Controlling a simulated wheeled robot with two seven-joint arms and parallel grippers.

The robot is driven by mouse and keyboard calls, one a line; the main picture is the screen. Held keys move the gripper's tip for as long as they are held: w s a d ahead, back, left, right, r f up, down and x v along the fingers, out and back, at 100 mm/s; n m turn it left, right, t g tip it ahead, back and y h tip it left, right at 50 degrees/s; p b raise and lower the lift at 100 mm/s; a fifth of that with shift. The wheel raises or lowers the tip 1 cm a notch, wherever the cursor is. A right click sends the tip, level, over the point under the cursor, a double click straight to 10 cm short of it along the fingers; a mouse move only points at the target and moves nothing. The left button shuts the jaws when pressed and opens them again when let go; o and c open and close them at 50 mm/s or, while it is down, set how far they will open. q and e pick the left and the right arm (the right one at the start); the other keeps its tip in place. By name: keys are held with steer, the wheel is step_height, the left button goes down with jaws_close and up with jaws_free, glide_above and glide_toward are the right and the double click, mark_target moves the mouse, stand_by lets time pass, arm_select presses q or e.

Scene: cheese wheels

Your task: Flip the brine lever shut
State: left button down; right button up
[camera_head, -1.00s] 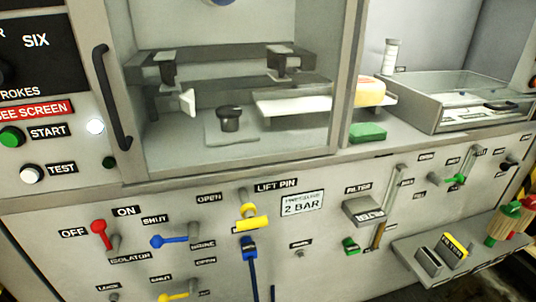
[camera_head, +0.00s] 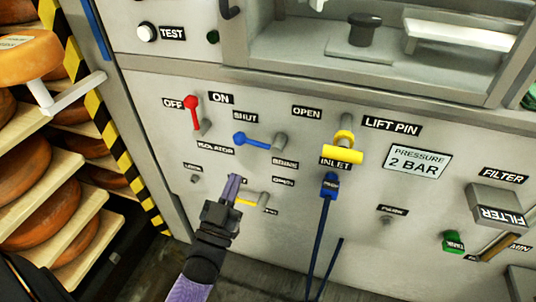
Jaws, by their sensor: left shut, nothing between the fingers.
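The brine lever is a blue handle (camera_head: 250,142) on a grey pivot post on the front panel. It points left from its post, roughly level. My right gripper is not in view.
A red isolator lever (camera_head: 192,112) is up left of the blue one. A yellow lift pin handle (camera_head: 343,153) and a blue inlet coupling (camera_head: 329,186) with hanging hoses are to the right. A rack with cheese wheels (camera_head: 48,208) stands at the left behind a striped post (camera_head: 122,160).

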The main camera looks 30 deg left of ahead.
mark_target(246, 139)
arm_select(q)
steer(key=shift+t, duration=0.4)
steer(key=x, duration=0.3)
steer(key=b+x, duration=0.1)
steer(key=x, duration=0.2)
steer(key=r+x, duration=0.1)
steer(key=x, duration=0.2)
steer(key=shift+s+a+r, duration=0.1)
steer(key=shift+s+a, duration=0.05)
steer(key=f+b, duration=0.1)
steer(key=w+f+b, duration=0.1)
steer(key=f+b, duration=0.1)
steer(key=shift+w+a+f, duration=0.15)
steer(key=shift+w+a, duration=0.15)
steer(key=shift+a, duration=0.1)
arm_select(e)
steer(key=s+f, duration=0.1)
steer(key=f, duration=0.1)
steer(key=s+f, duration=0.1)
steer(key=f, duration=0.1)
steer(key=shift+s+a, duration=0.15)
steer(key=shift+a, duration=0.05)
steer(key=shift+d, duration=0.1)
